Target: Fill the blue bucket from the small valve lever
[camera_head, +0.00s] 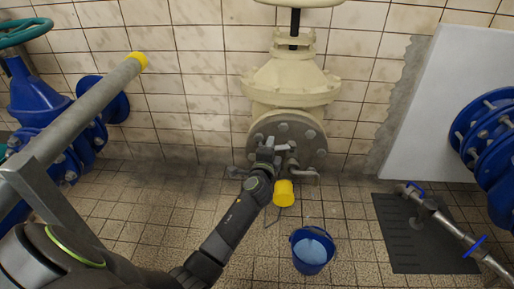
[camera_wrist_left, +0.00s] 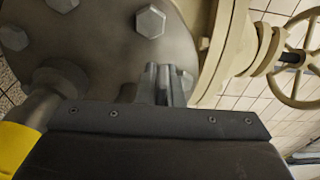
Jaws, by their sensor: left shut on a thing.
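The blue bucket (camera_head: 298,260) stands upright on the tiled floor below and right of the flange, with a pale blue surface inside. A short grey spout with a yellow end (camera_head: 284,194) sticks out low on the flange, above and left of the bucket; the yellow part also shows in the left wrist view (camera_wrist_left: 14,148). My left gripper (camera_head: 268,153) is at the front of the flange, just above the spout, shut on what appears to be the small valve lever. The lever is mostly hidden by the fingers (camera_wrist_left: 164,84). My right gripper is not in view.
A large cream valve (camera_head: 290,82) with a bolted grey flange (camera_head: 318,150) stands against the tiled wall. A grey pipe with a yellow end (camera_head: 137,62) crosses the left. A metal pipe with blue handles (camera_head: 450,228) lies over a dark mat (camera_head: 400,235) at right.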

